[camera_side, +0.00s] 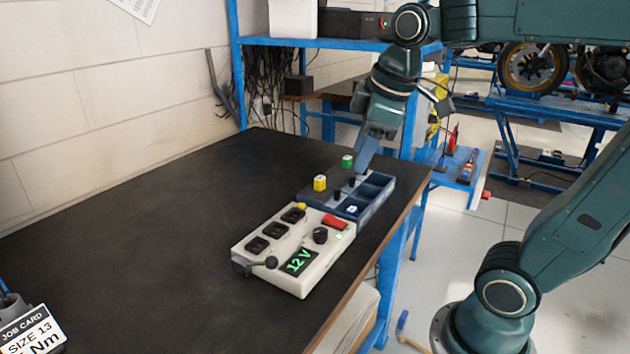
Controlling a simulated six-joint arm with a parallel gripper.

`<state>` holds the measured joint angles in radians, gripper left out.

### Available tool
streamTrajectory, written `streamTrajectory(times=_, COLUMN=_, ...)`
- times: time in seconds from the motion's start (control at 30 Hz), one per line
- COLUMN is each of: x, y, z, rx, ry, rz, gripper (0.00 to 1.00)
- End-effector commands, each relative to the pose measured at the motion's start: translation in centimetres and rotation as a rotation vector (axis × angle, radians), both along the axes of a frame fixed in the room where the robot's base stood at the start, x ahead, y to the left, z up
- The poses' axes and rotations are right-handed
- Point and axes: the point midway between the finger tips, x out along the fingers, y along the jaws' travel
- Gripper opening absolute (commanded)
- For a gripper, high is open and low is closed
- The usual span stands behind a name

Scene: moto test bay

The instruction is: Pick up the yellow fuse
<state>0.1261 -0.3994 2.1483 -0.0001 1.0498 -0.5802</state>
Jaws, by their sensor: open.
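The yellow fuse (320,183) is a small yellow block with a pale marking. It is upright at the left side of a dark blue compartment tray (379,208) on the bench; I cannot tell which compartment it stands in, if any. My gripper (361,172) points down over the back part of the tray, to the right of the yellow fuse and apart from it. It is open, with nothing seen between the fingers. The fingertips are small and partly merge with the tray in this view.
A green block (347,161) stands close behind-left of my gripper. A white block (352,209) lies in the tray's front part. A pale tester box (262,268) with a 12 V display and a small yellow cap stands in front.

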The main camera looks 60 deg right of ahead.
Motion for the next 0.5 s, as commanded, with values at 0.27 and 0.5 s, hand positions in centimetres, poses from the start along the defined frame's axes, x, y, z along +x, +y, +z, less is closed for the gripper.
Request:
streamTrajectory(times=0.27, x=5.5, y=-3.2, z=1.1, rx=-0.083, ry=0.103, rz=0.245, gripper=0.44)
streamTrajectory(times=0.5, x=9.8, y=-6.5, z=0.9, rx=-0.127, ry=0.188, rz=0.47, gripper=0.44)
